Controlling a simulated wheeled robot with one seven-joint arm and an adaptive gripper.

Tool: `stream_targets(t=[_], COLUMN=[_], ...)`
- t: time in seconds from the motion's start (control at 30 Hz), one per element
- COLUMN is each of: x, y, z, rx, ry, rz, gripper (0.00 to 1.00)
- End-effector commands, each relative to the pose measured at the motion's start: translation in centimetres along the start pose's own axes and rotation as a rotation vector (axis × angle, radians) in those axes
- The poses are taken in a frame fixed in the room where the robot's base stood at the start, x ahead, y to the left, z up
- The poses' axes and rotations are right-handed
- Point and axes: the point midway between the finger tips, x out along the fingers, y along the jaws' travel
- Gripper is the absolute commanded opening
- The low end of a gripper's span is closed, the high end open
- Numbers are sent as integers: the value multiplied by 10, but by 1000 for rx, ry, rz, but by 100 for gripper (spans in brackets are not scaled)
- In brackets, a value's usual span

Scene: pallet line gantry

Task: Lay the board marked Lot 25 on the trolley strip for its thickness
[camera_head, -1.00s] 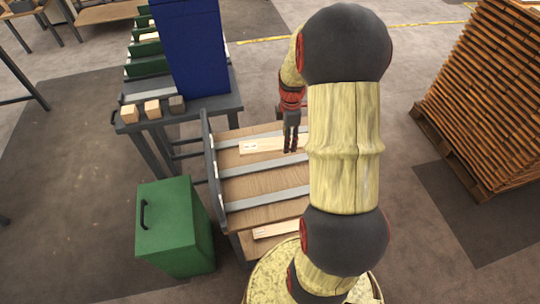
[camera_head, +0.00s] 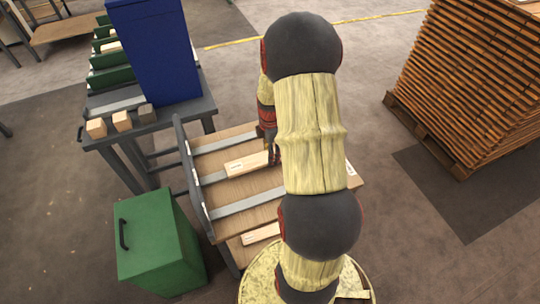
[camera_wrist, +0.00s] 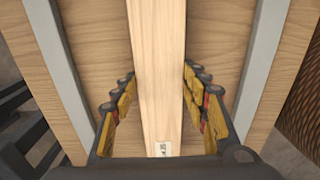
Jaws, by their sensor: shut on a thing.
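My gripper (camera_wrist: 160,110) is shut on a pale board (camera_wrist: 158,60), with a finger on each side of it. The board carries a small white label (camera_wrist: 163,149), too small to read. In the head view this board (camera_head: 246,164) is over the trolley (camera_head: 235,190), between the far grey strip (camera_head: 225,141) and the nearer ones; I cannot tell if it touches the deck. My gripper (camera_head: 272,158) is partly hidden behind my arm there. Grey strips (camera_head: 250,204) cross the wooden deck. Another labelled pale board (camera_head: 260,233) lies on the trolley's lower level.
A green bin (camera_head: 160,240) stands left of the trolley. Behind it is a grey table (camera_head: 190,108) with a blue box (camera_head: 155,50), green dividers and small wood blocks (camera_head: 122,121). A tall board stack (camera_head: 465,80) stands on a pallet at right. A white label (camera_head: 350,168) shows right of my arm.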

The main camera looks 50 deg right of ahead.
Motion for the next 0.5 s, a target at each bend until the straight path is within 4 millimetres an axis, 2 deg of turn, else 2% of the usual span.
stream_targets(t=[0.37, 0.4, 0.5], x=[3, 2, 2], y=[1, 1, 1], z=[0, 0, 0], rx=[0, 0, 0], ry=[-1, -1, -1], rz=[3, 3, 2], gripper=[9, 47, 53])
